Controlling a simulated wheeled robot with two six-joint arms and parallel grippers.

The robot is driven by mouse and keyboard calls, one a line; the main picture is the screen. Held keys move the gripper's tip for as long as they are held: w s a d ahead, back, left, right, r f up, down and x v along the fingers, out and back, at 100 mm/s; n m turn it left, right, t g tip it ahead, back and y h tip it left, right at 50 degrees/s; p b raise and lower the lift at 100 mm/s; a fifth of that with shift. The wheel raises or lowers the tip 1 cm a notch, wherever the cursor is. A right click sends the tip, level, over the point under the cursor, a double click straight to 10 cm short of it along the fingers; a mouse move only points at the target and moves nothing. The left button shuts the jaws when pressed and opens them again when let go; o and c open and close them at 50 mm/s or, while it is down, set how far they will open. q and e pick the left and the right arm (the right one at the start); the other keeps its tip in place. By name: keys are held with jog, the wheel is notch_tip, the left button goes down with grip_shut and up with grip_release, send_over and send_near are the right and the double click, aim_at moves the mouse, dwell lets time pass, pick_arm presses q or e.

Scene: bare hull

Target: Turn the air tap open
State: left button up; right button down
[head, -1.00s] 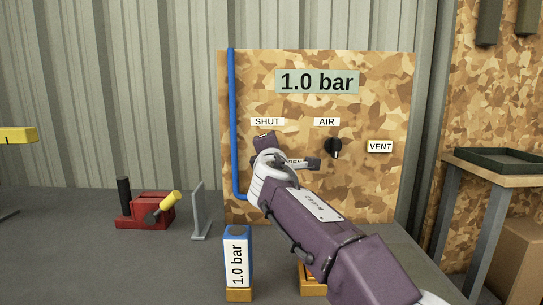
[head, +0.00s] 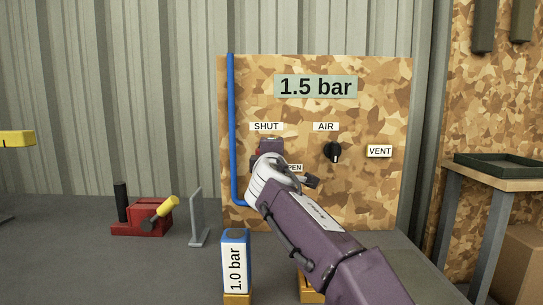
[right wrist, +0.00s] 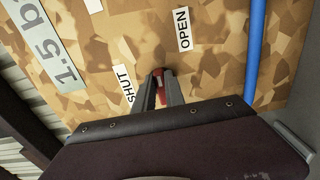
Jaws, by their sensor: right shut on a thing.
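A red tap handle (right wrist: 160,85) is on the wood-chip panel (head: 370,95), between the SHUT label (head: 266,126) and the OPEN label (right wrist: 183,29). My right gripper (right wrist: 160,97) is shut on the handle, with its two fingers on either side of it. In the head view my right gripper (head: 271,160) hides most of the handle and part of the OPEN label. The panel's display (head: 316,87) reads 1.5 bar. A black knob (head: 332,152) sits under the AIR label (head: 326,126). My left gripper is not in view.
A blue pipe (head: 232,130) runs down the panel's left side. A block marked 1.0 bar (head: 235,262) stands in front. A red device with a yellow handle (head: 160,213) and a grey upright plate (head: 198,215) are left. A VENT label (head: 379,151) is right.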

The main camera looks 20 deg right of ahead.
jog(key=shift+f, duration=0.1)
jog(key=c, duration=1.4)
grip_release()
jog(key=v, duration=0.9)
jog(key=shift+b, duration=0.4)
jog(key=shift+s, duration=0.1)
